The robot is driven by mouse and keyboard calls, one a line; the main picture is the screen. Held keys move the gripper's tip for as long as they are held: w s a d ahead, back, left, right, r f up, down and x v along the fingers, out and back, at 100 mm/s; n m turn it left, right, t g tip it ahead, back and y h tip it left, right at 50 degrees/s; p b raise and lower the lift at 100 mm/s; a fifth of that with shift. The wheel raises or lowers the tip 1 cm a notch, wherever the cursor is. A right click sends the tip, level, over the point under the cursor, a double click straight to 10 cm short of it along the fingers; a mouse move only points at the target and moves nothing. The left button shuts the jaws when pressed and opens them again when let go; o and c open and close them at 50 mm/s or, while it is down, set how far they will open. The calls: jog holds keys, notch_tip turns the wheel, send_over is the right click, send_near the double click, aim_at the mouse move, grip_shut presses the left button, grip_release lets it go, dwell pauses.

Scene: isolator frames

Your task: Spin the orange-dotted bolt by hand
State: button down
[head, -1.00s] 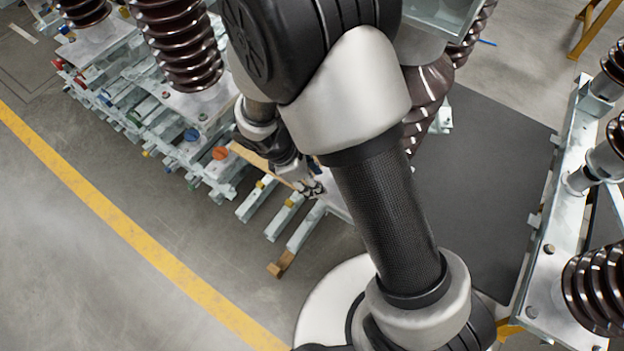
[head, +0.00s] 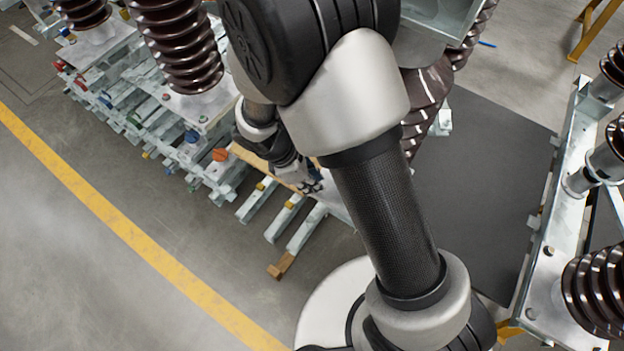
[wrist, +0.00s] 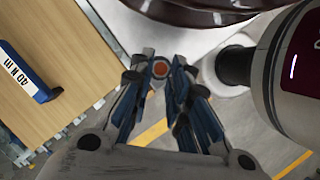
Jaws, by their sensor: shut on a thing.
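The orange-dotted bolt (wrist: 160,69) shows in the wrist view as a grey head with a round orange mark on top. It is on the pale metal plate (wrist: 113,22) near the foot of a brown insulator. My gripper (wrist: 161,78) is shut on the bolt head, one blue-and-grey finger on each side. In the head view my gripper (head: 313,186) is small, low over the frame's end and partly behind my arm. The bolt cannot be made out there.
A wooden board (wrist: 55,65) with a blue tool marked 40 N m (wrist: 28,83) lies left of my gripper. The brown ribbed insulator (wrist: 200,12) stands close beyond the bolt. Metal beams (head: 255,200) stick out below. Open floor (head: 120,260) lies left.

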jog(key=shift+w+r+m+g+p, duration=0.1)
jog(key=shift+m+g+p, duration=0.25)
jog(key=shift+m, duration=0.35)
jog(key=c, duration=1.5)
grip_release()
jog(key=v, duration=1.2)
